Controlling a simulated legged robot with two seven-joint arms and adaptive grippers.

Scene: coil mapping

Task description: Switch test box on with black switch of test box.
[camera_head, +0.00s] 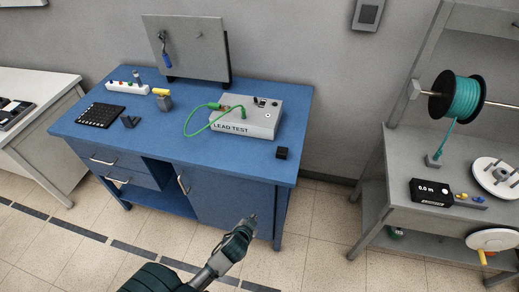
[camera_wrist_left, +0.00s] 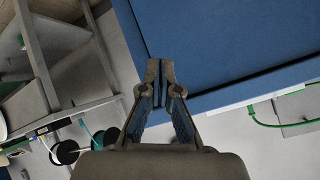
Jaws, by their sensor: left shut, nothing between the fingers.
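The grey test box (camera_head: 246,120), marked LEAD TEST, stands on the blue workbench (camera_head: 190,143). A small black part, which looks like the black switch (camera_head: 256,101), is on its top; whether it is on or off is too small to tell. A green lead (camera_head: 190,119) loops from the box's left side. My left gripper (camera_head: 252,219) is shut and empty, in front of the bench's right cabinet door and well below the box. In the left wrist view the closed fingertips (camera_wrist_left: 161,64) show against the blue bench. My right gripper is out of view.
A small black block (camera_head: 282,153) lies near the bench's front right edge. A grey panel (camera_head: 190,50) stands behind the box. A rack with a teal coil (camera_head: 462,97) and a black 0.0 m display (camera_head: 431,192) is at right. Floor lies clear between bench and rack.

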